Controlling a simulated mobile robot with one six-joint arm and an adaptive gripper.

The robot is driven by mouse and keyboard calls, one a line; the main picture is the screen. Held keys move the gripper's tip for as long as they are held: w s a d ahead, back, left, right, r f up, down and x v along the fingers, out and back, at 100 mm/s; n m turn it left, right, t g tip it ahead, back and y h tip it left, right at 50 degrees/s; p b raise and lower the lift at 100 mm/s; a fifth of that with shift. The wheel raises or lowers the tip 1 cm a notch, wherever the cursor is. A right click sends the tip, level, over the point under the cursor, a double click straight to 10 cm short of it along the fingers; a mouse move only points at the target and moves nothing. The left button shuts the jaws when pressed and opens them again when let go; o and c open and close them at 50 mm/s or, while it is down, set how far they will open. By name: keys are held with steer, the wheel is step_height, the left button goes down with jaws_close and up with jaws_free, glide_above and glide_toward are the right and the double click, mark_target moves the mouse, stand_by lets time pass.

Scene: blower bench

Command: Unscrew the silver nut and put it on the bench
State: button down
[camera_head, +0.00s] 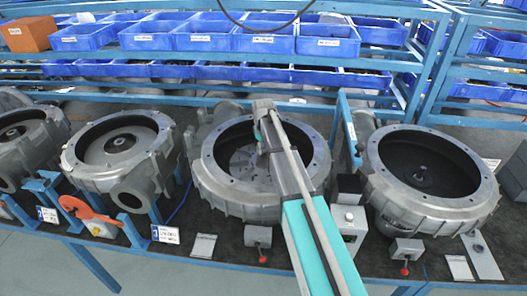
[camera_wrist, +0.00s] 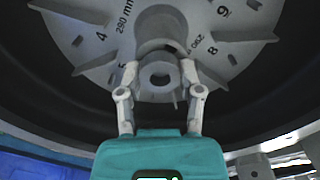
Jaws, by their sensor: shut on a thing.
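The silver nut (camera_wrist: 160,68) is a small grey ring-like piece with a dark hole, at the middle of the wrist view. My gripper (camera_wrist: 163,77) is shut on it, one finger on each side. It is at the hub of a grey disc (camera_wrist: 100,52) marked with numbers and "290 mm". Whether the nut is still on the thread or clear of it, I cannot tell. In the head view, my arm reaches over the third blower housing (camera_head: 208,168) from the left; the nut is hidden there. The bench (camera_head: 222,233) has a dark top.
Other open blower housings stand left (camera_head: 78,160) and right (camera_head: 470,212). An orange-red tool (camera_head: 85,210) lies at the front left. Small grey boxes (camera_head: 258,236) line the front edge. Blue bins (camera_head: 205,42) fill the rack behind. Bare bench top is limited to gaps between housings.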

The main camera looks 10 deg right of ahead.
steer(key=n, duration=0.6)
steer(key=shift+n, duration=0.4)
steer(key=n, duration=0.3)
steer(key=shift+n, duration=2.2)
steer(key=c, duration=0.5)
jaws_free()
steer(key=shift+c, duration=0.2)
